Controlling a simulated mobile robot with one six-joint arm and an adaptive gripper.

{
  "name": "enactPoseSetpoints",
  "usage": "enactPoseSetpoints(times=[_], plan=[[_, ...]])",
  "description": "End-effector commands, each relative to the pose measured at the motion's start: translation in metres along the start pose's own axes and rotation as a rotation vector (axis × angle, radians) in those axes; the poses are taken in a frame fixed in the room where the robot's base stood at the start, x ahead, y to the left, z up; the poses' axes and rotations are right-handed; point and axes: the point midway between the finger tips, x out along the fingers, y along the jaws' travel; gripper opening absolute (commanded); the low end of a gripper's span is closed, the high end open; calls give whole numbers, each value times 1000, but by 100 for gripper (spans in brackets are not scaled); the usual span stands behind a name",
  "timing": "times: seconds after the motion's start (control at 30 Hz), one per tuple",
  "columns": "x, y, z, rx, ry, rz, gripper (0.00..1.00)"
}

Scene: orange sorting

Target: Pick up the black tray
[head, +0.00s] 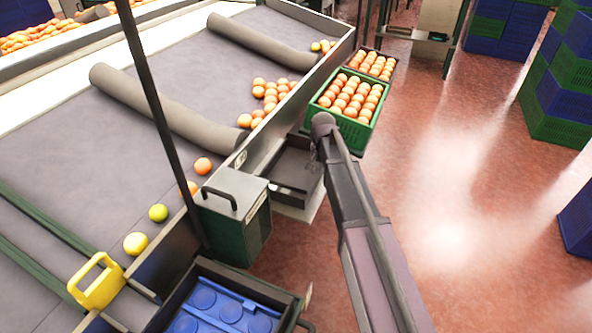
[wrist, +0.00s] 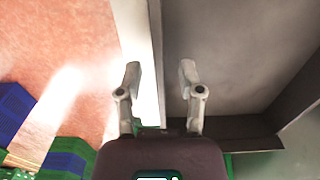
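A black tray (head: 292,168) sits beside the conveyor, between the green crate and the grey-green box, in the head view. Its interior looks empty; its right part is hidden behind my arm. In the wrist view, a wide grey surface with dark edges, apparently the tray (wrist: 235,60), fills the right side. My gripper (wrist: 160,75) has its two fingers apart with nothing between them but a light edge strip below. The left finger is over the strip's outer side and the right finger over the grey surface. I cannot tell whether either finger touches it.
A green crate of oranges (head: 338,112) stands just beyond the tray. A grey-green box (head: 232,215) stands on the near side. The conveyor (head: 150,150) runs along the left with loose fruit. Red floor (head: 460,200) to the right is clear; crate stacks (head: 560,95) stand farther right.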

Motion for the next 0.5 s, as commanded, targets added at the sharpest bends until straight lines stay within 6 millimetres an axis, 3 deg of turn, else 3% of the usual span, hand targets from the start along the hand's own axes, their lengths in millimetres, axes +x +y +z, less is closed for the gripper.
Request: enactPoseSetpoints(times=[0.03, 0.13, 0.5], plan=[[0, 0, 0, 0, 0, 0, 27], [0, 0, 0, 0, 0, 0, 0], [0, 0, 0, 0, 0, 0, 0]])
